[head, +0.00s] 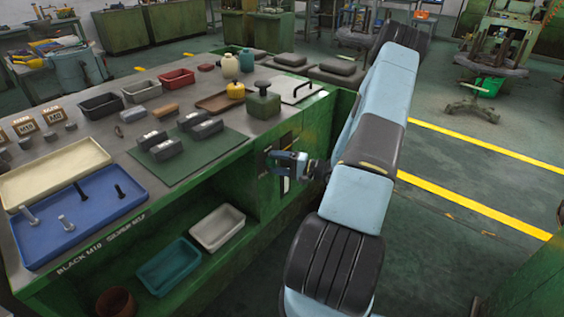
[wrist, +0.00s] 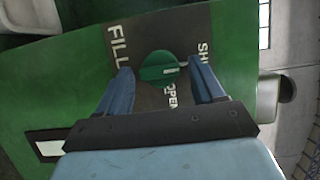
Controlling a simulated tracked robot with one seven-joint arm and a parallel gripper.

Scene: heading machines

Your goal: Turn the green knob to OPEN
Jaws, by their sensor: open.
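The green knob (wrist: 161,68) shows in the wrist view on a dark plate with white lettering. FILL is to its left, the partly hidden SHUT to its right and OPEN below it. A white mark on the knob lies right of its centre, directed roughly toward SHUT. My gripper (wrist: 160,66) is open, with one blue finger on each side of the knob and visible gaps between. How deep the fingertips reach is unclear. In the head view, my gripper (head: 272,160) is at the green bench's right-hand face; I cannot make out the knob there.
The green bench (head: 238,172) carries a blue tray (head: 92,222) with bolts, a cream tray (head: 60,172), a red bin (head: 176,78) and grey blocks on a green mat (head: 185,168). Below are a teal bin (head: 168,266) and a white bin (head: 217,228). Floor right of my arm is largely clear.

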